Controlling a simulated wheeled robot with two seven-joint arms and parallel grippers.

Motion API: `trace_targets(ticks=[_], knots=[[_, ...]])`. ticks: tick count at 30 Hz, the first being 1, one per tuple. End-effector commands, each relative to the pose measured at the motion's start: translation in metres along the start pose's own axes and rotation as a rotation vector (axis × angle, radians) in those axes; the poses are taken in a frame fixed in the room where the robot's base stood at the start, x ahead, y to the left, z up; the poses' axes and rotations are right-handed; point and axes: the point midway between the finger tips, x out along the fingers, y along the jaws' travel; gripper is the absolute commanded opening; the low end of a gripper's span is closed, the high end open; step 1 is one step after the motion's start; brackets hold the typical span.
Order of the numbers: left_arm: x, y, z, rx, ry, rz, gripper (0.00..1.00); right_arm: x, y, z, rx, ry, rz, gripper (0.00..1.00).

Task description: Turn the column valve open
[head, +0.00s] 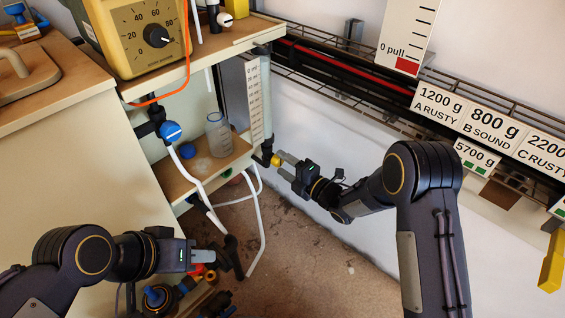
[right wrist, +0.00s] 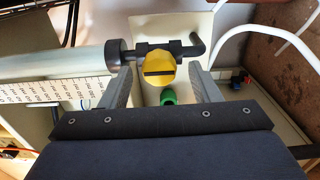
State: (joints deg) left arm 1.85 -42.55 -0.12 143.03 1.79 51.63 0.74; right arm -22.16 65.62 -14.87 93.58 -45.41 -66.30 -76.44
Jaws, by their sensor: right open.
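The column valve has a yellow knob (head: 276,160) at the foot of the upright column (head: 266,100) with a white scale. In the right wrist view the yellow knob (right wrist: 162,65) shows a dark bar across its face, roughly in line with the clear column (right wrist: 60,65). My right gripper (head: 282,164) is open, its fingers pointing at the knob. In the right wrist view its fingers (right wrist: 160,82) lie either side of the knob; contact is not visible. My left gripper (head: 207,256) is low at the left, by a red and brass fitting; its jaw gap is unclear.
A glass bottle (head: 218,135) stands on the shelf left of the column. A blue knob (head: 171,131) and white hoses (head: 256,220) are close by. A yellow dial box (head: 140,35) stands above. A green part (right wrist: 168,97) shows below the knob. A wire rack with weight labels (head: 490,123) runs along the wall.

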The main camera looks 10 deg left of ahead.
Motion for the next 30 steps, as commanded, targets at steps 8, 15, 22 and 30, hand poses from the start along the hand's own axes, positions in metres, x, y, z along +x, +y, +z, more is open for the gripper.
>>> trace_targets(ticks=[8,15,22,30], knots=[[-0.015,0.007,-0.007,0.000,0.000,0.000,0.36,-0.049,0.002,0.001,0.002,-0.004,-0.003,0.56],[-0.017,0.008,-0.009,0.000,0.000,0.000,0.36,-0.065,0.001,0.000,0.001,-0.002,0.000,0.56],[-0.017,0.008,-0.008,0.000,0.000,0.000,0.36,-0.065,0.000,0.000,0.001,-0.001,0.000,0.56],[-0.019,0.009,-0.009,0.000,0.000,0.000,0.36,-0.065,0.003,0.000,0.001,-0.001,0.000,0.56]])
